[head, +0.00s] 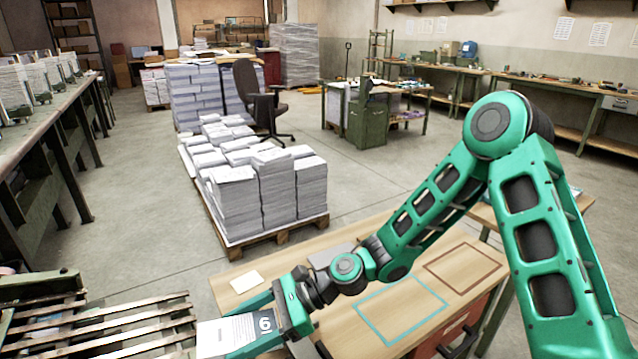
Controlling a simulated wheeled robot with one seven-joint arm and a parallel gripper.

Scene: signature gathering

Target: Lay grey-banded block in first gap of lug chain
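My gripper (246,329) is at the bottom of the view, left of centre, with its green fingers on either side of a pale block (215,339). The block has a grey band, small print and a label with large digits. It appears held, pointing left, over or beside the right end of a slatted metal-and-wood conveyor (100,325), which seems to be the lug chain. The block hides part of that end. I cannot tell whether the block touches the slats, and the gaps are not clearly distinguishable.
A wooden table (345,237) lies under my arm, with a teal outline (402,310), a brown outline (462,267) and a pale card (246,281). A pallet of paper stacks (265,190) stands beyond it. Long benches line the left and back right.

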